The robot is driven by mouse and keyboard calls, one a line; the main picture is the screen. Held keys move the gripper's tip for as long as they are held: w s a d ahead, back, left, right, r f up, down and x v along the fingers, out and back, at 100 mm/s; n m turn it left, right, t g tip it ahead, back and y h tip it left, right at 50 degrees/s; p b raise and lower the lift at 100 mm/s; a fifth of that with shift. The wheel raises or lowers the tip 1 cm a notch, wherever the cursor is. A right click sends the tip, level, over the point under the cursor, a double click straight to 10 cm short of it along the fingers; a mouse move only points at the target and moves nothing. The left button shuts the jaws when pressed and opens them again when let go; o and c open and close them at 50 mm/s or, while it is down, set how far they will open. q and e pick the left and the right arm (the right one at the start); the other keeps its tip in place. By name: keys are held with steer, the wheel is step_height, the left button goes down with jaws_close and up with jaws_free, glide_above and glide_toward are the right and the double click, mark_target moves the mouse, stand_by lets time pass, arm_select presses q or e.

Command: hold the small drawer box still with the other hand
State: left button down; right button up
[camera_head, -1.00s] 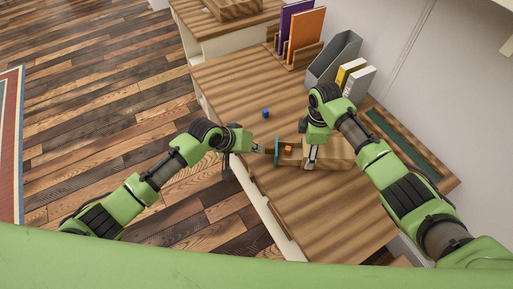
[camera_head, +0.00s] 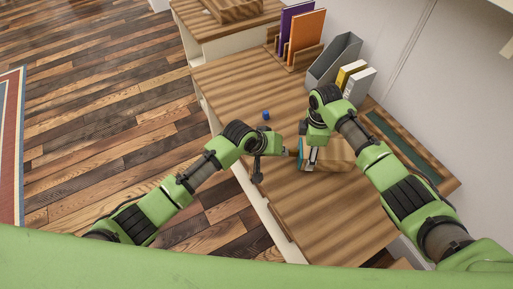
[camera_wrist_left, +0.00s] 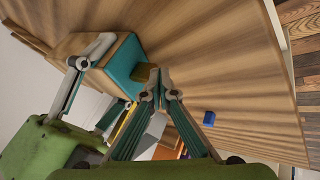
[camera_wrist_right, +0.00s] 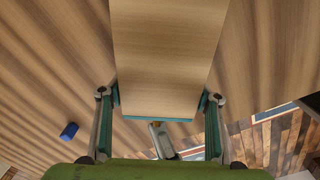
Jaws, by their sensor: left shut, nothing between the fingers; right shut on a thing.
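The small drawer box (camera_head: 336,153) is wooden with a teal drawer front (camera_wrist_left: 124,62) and a brownish handle (camera_wrist_left: 146,74). The drawer front sits close against the body, and the inside is hidden. My right gripper (camera_head: 312,150) is shut on the box, one finger on each side, as the right wrist view shows around the box top (camera_wrist_right: 165,55). My left gripper (camera_wrist_left: 157,82) is shut and empty, fingertips at the handle in front of the drawer. I cannot tell whether they touch it.
A small blue cube (camera_head: 266,115) lies on the wooden desk (camera_head: 235,90). Behind stand a grey file holder (camera_head: 336,60), yellow and white binders (camera_head: 358,80), and purple and orange folders (camera_head: 305,35) in a rack. The desk's left edge runs below my left arm.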

arm_select(q)
steer(key=a, duration=0.4)
steer(key=shift+s+a+r, duration=0.15)
steer(key=shift+s+r, duration=0.1)
steer(key=shift+r, duration=0.15)
steer(key=v, duration=0.9)
arm_select(e)
steer(key=o, duration=1.7)
step_height(320, 180, up, 7)
steer(key=p, duration=0.7)
steer(key=shift+r, duration=0.1)
arm_select(q)
step_height(320, 180, up, 7)
steer(key=shift+r, duration=0.1)
